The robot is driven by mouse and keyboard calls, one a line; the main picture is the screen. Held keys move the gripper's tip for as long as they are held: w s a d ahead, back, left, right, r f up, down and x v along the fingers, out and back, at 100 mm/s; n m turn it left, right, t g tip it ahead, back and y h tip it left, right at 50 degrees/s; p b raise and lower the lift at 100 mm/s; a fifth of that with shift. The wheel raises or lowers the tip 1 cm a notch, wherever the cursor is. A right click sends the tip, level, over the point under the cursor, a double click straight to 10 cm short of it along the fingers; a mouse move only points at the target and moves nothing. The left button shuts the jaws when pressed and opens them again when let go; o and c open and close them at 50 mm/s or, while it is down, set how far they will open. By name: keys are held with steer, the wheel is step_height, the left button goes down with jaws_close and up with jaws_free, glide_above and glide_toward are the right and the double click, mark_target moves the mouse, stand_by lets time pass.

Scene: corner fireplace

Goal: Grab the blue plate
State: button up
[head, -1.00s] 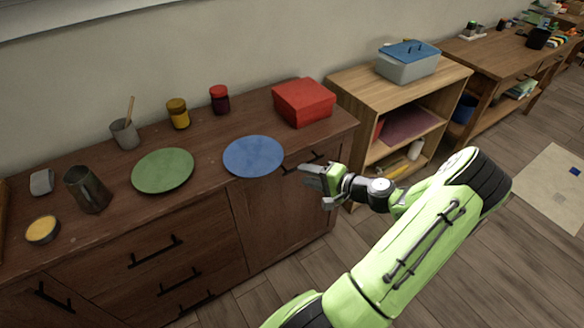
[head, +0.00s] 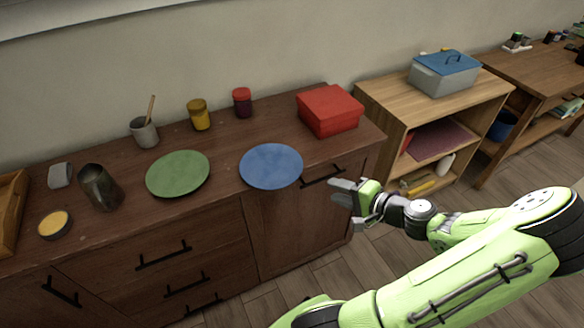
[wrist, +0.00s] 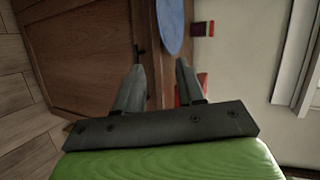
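The blue plate (head: 271,166) lies flat on the dark wooden cabinet top, near its front edge. It also shows in the wrist view (wrist: 171,24), beyond the fingers. My gripper (head: 346,201) is in front of the cabinet, to the right of the plate and apart from it. In the wrist view my gripper (wrist: 158,82) has its two fingers spread with nothing between them.
A green plate (head: 178,174) lies left of the blue plate. A red box (head: 329,110) stands to its right on the cabinet (head: 226,197). Yellow (head: 199,115) and dark red (head: 242,102) jars stand behind. A wooden shelf (head: 384,96) adjoins on the right.

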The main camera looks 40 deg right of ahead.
mark_target(296, 179)
steer(key=a+b+x, duration=0.1)
steer(key=b+x, duration=0.3)
steer(key=x, duration=1)
steer(key=shift+w+a, duration=0.1)
steer(key=shift+a, duration=0.05)
jaws_close()
